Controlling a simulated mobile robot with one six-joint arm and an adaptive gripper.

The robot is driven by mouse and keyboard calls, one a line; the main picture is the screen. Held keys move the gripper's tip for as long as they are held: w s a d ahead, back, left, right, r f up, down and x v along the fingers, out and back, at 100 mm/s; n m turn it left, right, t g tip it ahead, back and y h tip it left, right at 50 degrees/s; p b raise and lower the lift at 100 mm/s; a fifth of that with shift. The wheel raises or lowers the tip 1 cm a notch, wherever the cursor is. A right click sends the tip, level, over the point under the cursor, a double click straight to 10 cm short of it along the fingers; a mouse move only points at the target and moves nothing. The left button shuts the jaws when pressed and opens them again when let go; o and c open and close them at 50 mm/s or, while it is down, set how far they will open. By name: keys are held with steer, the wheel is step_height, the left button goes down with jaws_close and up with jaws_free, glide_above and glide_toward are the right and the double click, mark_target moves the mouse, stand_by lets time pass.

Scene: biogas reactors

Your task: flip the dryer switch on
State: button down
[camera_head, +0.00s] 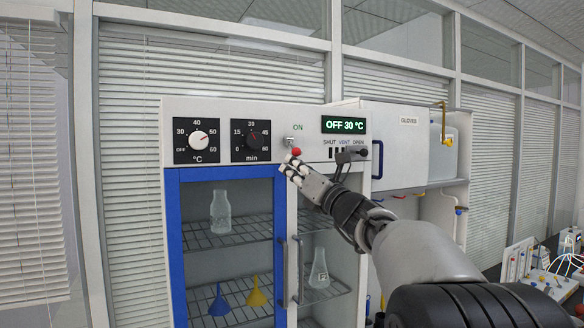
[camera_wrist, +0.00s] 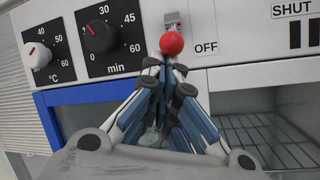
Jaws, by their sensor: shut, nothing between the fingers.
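The dryer switch is a small lever with a red ball tip (camera_head: 296,151) on the white dryer panel, under the "ON" label. In the wrist view the red ball (camera_wrist: 171,44) hangs below its metal mount (camera_wrist: 173,20), beside "OFF", so the lever points down. The green display (camera_head: 345,125) reads "OFF 30 °C". My gripper (camera_head: 290,165) is shut and empty, its fingertips just below the ball. In the wrist view my gripper's fingertips (camera_wrist: 165,68) are right under the ball; I cannot tell whether they touch it.
A temperature dial (camera_head: 197,141) and a minutes dial (camera_head: 251,141) are left of the switch. A vent slider (camera_head: 344,157) is to the right. A gloves box (camera_head: 398,144) stands further right.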

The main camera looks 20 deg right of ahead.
steer(key=shift+s+r+g+p, duration=0.15)
steer(key=shift+r+g+p, duration=0.15)
steer(key=shift+p, duration=0.6)
steer(key=r+g+p, duration=0.1)
steer(key=p, duration=0.2)
steer(key=s+r+g+p, duration=0.1)
steer(key=p, duration=0.3)
steer(key=shift+s+m+h, duration=0.2)
steer(key=shift+m+h, duration=0.1)
steer(key=shift+s+r+p, duration=0.2)
steer(key=shift+p, duration=0.55)
step_height(320, 180, up, 6)
steer(key=p, duration=0.5)
glide_above(296, 155)
steer(key=v, duration=0.3)
steer(key=shift+w+a+r, duration=0.1)
steer(key=shift+w+a, duration=0.05)
steer(key=shift+a, duration=0.55)
